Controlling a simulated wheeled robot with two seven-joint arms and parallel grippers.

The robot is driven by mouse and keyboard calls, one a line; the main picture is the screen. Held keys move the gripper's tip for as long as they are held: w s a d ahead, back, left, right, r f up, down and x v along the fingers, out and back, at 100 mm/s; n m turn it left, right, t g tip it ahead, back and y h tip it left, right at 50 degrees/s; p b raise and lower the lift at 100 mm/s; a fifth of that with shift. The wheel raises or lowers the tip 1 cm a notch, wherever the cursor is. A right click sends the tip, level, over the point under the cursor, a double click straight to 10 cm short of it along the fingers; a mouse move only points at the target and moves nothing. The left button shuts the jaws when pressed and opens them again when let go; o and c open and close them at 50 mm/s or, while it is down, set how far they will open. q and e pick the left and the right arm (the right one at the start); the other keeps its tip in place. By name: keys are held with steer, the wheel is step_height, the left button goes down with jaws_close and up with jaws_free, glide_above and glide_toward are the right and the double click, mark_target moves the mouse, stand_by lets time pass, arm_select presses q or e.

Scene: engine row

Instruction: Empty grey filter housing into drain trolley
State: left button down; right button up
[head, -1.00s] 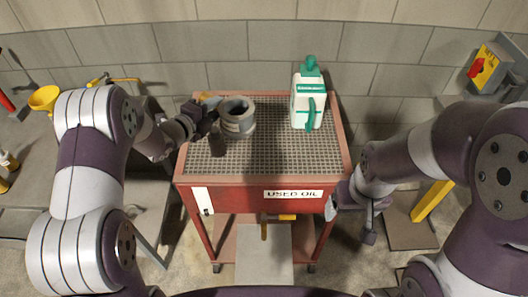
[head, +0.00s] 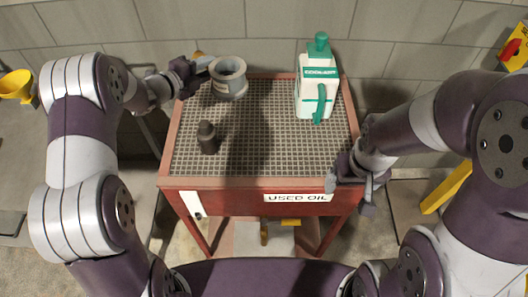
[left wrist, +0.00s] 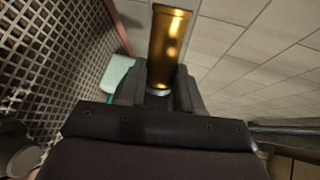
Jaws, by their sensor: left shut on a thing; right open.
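The grey filter housing (head: 229,86) is a round, open-topped pot with a pale label, at the trolley's back left in the head view. It looks upright and raised, with a dark shadow on the grate below. My left gripper (head: 196,70) is at its left side, shut. In the left wrist view a brass cylinder (left wrist: 170,35) stands between the fingers; the grey pot cannot be made out there. The red drain trolley (head: 252,183) has a grated top and a "USED OIL" label. My right gripper (head: 352,190) is open and empty at its front right corner.
A white and green jug (head: 312,92) stands at the back right of the grate. A small dark bottle (head: 208,140) stands at the left. The middle and front right of the grate are clear. A yellow funnel (head: 16,86) is at far left.

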arm_select(q)
step_height(320, 180, down, 7)
steer(key=b, duration=0.2)
arm_select(e)
step_height(320, 180, down, 4)
steer(key=shift+r, duration=0.2)
arm_select(q)
steer(key=shift+s+d+r+b, duration=0.1)
steer(key=shift+r+b, duration=0.1)
steer(key=shift+b, duration=0.1)
